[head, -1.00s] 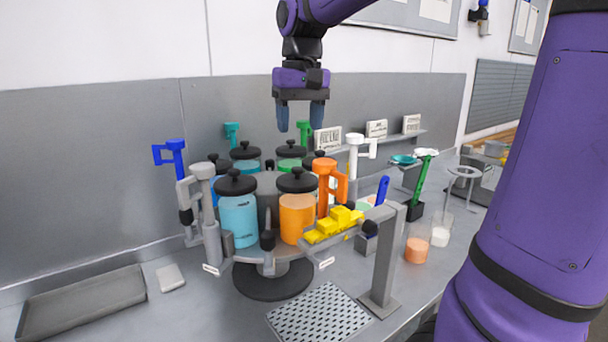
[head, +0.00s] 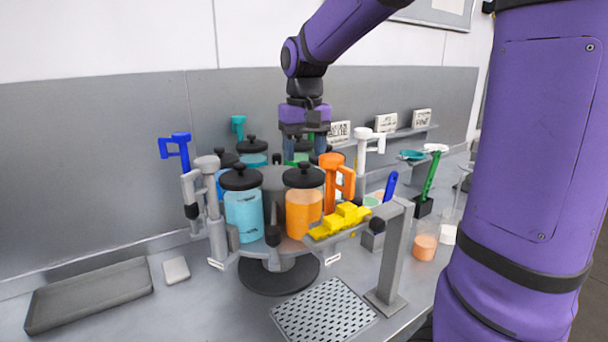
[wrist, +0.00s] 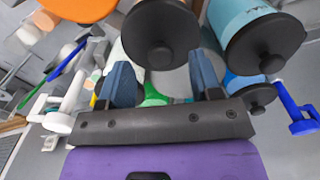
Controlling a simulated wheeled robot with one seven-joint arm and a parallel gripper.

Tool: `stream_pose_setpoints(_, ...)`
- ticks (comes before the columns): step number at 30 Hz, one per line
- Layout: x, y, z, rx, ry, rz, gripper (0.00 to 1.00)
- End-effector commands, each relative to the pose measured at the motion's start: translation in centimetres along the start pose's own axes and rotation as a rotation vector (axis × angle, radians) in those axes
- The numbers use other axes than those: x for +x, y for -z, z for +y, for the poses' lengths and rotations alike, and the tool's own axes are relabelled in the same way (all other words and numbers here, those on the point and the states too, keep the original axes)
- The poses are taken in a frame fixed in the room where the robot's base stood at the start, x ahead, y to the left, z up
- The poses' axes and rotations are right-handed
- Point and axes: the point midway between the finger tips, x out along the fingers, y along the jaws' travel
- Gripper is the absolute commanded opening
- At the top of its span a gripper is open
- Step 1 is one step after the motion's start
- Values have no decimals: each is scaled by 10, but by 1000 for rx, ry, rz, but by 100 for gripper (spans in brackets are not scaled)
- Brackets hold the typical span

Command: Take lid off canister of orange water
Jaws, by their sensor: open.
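The canister of orange water (head: 303,214) stands on the round carousel in the head view. Its black knobbed lid (head: 304,176) is on it. My gripper (head: 305,138) points down, open, with its fingers just beyond and above that lid. The black lid hides part of what is behind it. In the wrist view my gripper (wrist: 162,72) has its two blue fingers apart with nothing held. A black knobbed lid (wrist: 160,30) lies just ahead of the fingers; I cannot tell which canister it covers. Something orange (wrist: 76,8) shows at the top left.
A cyan canister (head: 244,216) stands left of the orange one, and more lidded canisters stand behind. An orange handle (head: 333,178) rises close on the right. Yellow pieces (head: 341,221) lie in front. The perforated plate (head: 325,311) and grey tray (head: 88,294) lie on the bench.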

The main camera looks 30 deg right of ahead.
Motion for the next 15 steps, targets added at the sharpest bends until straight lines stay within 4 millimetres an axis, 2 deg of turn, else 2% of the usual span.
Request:
stream_pose_setpoints(1, 8, 0, 0, 0, -1, -4, 58)
stream_pose_setpoints(6, 22, 0, 0, -1, 0, -1, 58)
stream_pose_setpoints(14, 24, 0, 0, -1, 0, 0, 58)
stream_pose_setpoints(15, 24, 0, 0, -1, 0, 0, 49)
